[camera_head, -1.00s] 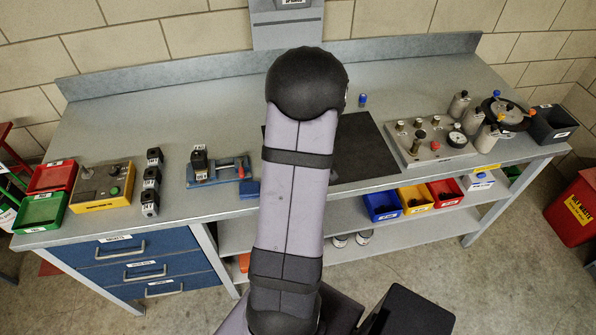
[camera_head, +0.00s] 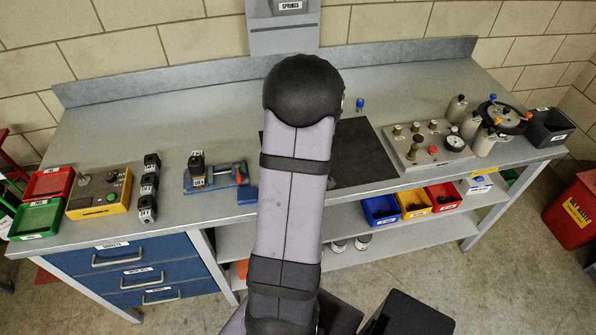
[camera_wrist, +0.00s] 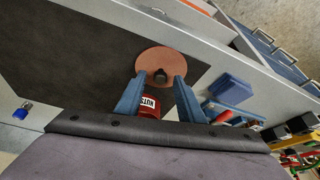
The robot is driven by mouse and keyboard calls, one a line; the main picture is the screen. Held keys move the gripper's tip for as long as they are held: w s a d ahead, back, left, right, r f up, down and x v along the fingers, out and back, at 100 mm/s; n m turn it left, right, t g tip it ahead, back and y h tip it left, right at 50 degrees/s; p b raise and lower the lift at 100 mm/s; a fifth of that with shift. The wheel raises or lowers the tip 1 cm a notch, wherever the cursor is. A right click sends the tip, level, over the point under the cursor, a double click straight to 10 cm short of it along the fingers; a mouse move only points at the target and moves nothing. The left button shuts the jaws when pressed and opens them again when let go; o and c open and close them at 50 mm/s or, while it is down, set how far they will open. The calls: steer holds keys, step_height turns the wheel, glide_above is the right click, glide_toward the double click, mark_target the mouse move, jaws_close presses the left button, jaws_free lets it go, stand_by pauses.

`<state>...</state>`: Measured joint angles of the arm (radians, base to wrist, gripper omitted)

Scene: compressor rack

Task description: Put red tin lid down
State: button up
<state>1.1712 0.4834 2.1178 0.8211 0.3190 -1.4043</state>
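The red tin lid (camera_wrist: 151,57), a flat reddish disc with a dark knob (camera_wrist: 160,77), shows in the wrist view over the edge of a dark mat (camera_wrist: 75,60). My gripper (camera_wrist: 161,79) has its two blue fingers on either side of the knob, with a narrow gap showing on each side. I cannot tell whether the lid rests on the surface. A red tin (camera_wrist: 150,106) labelled NUTS shows between the fingers, partly hidden by them. In the head view my arm hides the gripper, lid and tin.
A blue-based vise fixture (camera_head: 217,178) and small blue block (camera_head: 247,195) sit left of my arm. A yellow control box (camera_head: 98,202) and red (camera_head: 48,184) and green (camera_head: 36,219) trays stand farther left. A valve plate (camera_head: 428,146) is right of the mat (camera_head: 365,155).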

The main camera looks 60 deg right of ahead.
steer(key=shift+s+r, duration=0.1)
steer(key=shift+r, duration=0.4)
steer(key=v, duration=1.1)
steer(key=shift+s+a, duration=0.1)
steer(key=w+a+f+n+y, duration=0.1)
steer(key=w+a, duration=0.2)
steer(key=a, duration=0.3)
steer(key=w+a+n+g+y, duration=0.1)
steer(key=w+a, duration=0.2)
steer(key=a, duration=0.3)
steer(key=w+a+f+n, duration=0.1)
steer(key=w+a, duration=0.2)
steer(key=a, duration=0.3)
steer(key=s+a+n+g, duration=0.1)
steer(key=s+a, duration=0.1)
steer(key=a, duration=0.6)
steer(key=s+a+f+n+g, duration=0.1)
steer(key=s+a+n, duration=0.1)
steer(key=a, duration=0.7)
steer(key=shift+s+f+g, duration=0.3)
steer(key=shift+s+g, duration=0.1)
steer(key=shift+s, duration=0.2)
steer(key=shift+a, duration=0.1)
